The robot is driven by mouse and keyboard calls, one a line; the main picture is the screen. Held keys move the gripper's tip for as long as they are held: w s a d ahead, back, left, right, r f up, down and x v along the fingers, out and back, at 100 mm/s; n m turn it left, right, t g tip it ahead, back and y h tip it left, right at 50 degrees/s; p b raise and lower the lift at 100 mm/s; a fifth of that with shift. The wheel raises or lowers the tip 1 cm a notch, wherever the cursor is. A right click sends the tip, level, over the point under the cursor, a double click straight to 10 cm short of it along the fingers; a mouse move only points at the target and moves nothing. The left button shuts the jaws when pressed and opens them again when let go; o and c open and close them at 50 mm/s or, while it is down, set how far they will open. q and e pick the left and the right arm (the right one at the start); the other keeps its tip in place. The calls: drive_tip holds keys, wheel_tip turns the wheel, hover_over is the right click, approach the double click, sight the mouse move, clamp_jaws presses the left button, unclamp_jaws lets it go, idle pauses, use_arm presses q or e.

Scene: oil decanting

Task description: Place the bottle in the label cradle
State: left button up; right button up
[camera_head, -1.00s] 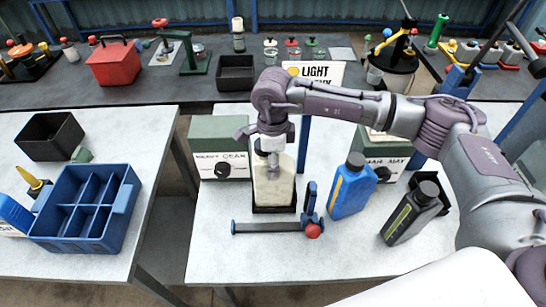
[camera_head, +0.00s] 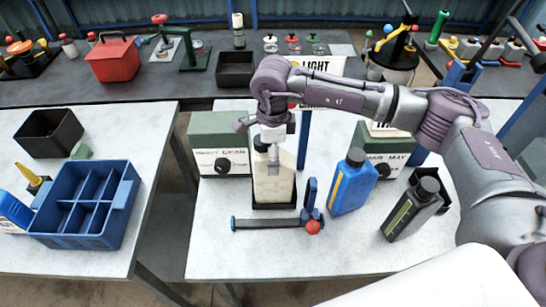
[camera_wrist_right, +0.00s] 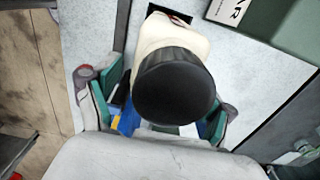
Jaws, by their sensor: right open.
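A cream bottle (camera_head: 274,184) with a black cap stands upright in a shallow black holder (camera_head: 274,207) on the white table, in front of a green box lettered "HEAVY GEAR". This holder may be the label cradle; its own label cannot be read. My right gripper (camera_head: 271,152) is above and around the bottle's top. In the right wrist view the black cap (camera_wrist_right: 174,87) and cream body (camera_wrist_right: 172,38) show between the spread fingers of the gripper (camera_wrist_right: 160,112). The fingers are open, with gaps beside the cap. My left gripper is not in view.
A blue bottle (camera_head: 351,184) and a dark grey bottle (camera_head: 411,211) stand to the right. A blue-and-grey fixture with a red knob (camera_head: 312,226) lies just in front of the holder. A blue divided crate (camera_head: 85,205) is on the left table. The front of the white table is clear.

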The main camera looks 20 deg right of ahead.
wheel_tip(320, 180, up, 10)
drive_tip(key=b, duration=0.3)
drive_tip(key=shift+f, duration=0.15)
drive_tip(key=shift+r+b, duration=0.3)
drive_tip(key=shift+r, duration=0.25)
